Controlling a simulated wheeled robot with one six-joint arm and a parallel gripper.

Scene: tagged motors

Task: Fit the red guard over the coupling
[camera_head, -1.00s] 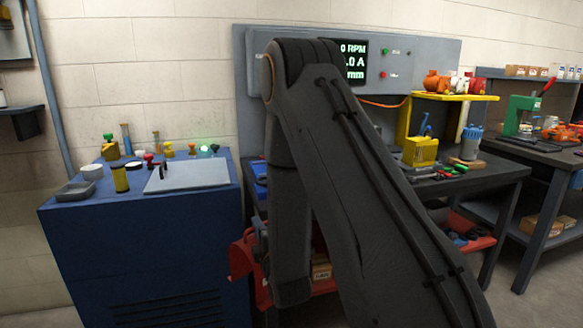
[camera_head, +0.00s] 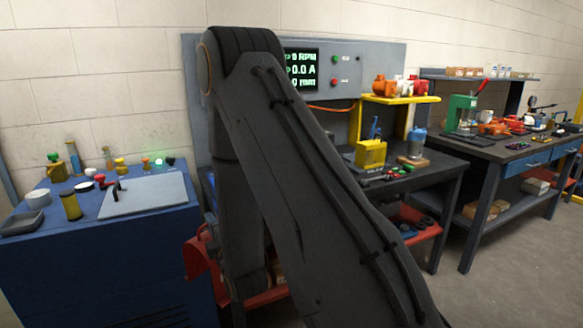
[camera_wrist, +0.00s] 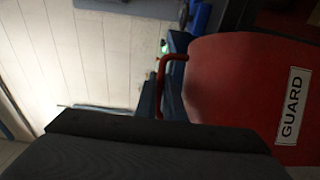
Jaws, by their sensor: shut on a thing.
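The red guard (camera_wrist: 235,80) fills the right of the wrist view, with a white label reading GUARD and a thin red handle. My gripper (camera_wrist: 168,88) is shut on that handle. In the head view part of the red guard (camera_head: 197,262) shows low at the left of my arm, in front of the bench. My arm hides the rest of it and the gripper. I cannot make out the coupling; my arm covers the left part of the bench.
A dark workbench (camera_head: 432,176) carries a yellow block (camera_head: 370,155) and a grey-blue motor (camera_head: 416,143). A blue cabinet (camera_head: 100,255) stands close at the left. A second bench (camera_head: 500,156) with a green press (camera_head: 460,113) is at the right. Bare floor lies in front.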

